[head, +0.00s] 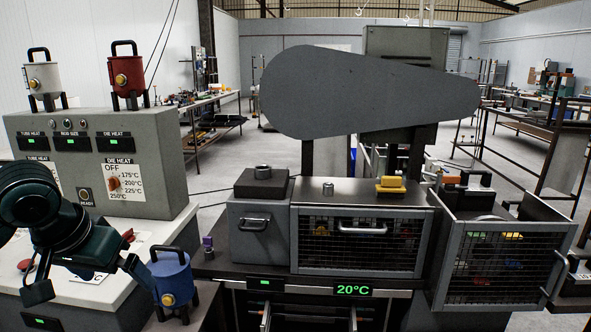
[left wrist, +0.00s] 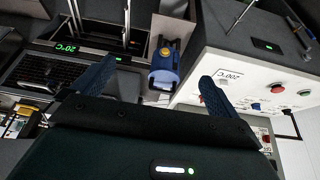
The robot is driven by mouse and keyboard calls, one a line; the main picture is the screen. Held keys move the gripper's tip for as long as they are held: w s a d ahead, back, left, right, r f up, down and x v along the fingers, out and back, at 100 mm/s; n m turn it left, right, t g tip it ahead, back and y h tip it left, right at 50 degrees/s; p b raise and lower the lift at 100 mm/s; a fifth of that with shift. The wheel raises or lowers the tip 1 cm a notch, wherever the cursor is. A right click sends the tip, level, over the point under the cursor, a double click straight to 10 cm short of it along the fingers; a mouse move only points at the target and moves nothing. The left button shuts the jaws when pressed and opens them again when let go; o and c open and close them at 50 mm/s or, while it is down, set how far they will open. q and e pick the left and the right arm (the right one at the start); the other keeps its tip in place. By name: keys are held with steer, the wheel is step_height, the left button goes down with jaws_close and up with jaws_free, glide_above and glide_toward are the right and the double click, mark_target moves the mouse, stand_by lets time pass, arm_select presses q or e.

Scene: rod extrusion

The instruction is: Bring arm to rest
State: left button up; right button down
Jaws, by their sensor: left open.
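My left gripper (head: 90,281) is at the lower left of the head view, in front of the white control bench. Its fingers are spread apart with nothing between them. In the left wrist view my left gripper (left wrist: 155,86) shows two dark blue fingers wide apart. The blue canister (head: 173,280) with a black handle and yellow knob stands just right of the gripper. It also shows in the left wrist view (left wrist: 162,77), beyond the gap between the fingers; whether a finger touches it I cannot tell. My right gripper is not in view.
The grey control box (head: 150,160) carries a white canister (head: 42,75) and a red canister (head: 123,75). The extrusion machine (head: 355,230) stands at centre, with a 20°C display (head: 353,290). An open mesh door (head: 500,265) juts out at right. A small purple-topped piece (head: 208,245) stands near the blue canister.

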arm_select(q)
steer(key=w+d+f+m+t+h+p, duration=0.1)
steer(key=d+f+h, duration=0.1)
steer(key=d+f, duration=0.6)
steer(key=d+f+m+t+h+p, duration=0.1)
steer(key=d+f+h, duration=0.1)
steer(key=d+f, duration=0.65)
steer(key=s+a+f+t+y+p, duration=0.1)
steer(key=s+f+t, duration=0.2)
steer(key=s+f, duration=1)
steer(key=s, duration=0.2)
steer(key=shift+s+a+f+t+y, duration=0.3)
steer(key=shift+s+f+t, duration=0.05)
steer(key=shift+s+t, duration=0.05)
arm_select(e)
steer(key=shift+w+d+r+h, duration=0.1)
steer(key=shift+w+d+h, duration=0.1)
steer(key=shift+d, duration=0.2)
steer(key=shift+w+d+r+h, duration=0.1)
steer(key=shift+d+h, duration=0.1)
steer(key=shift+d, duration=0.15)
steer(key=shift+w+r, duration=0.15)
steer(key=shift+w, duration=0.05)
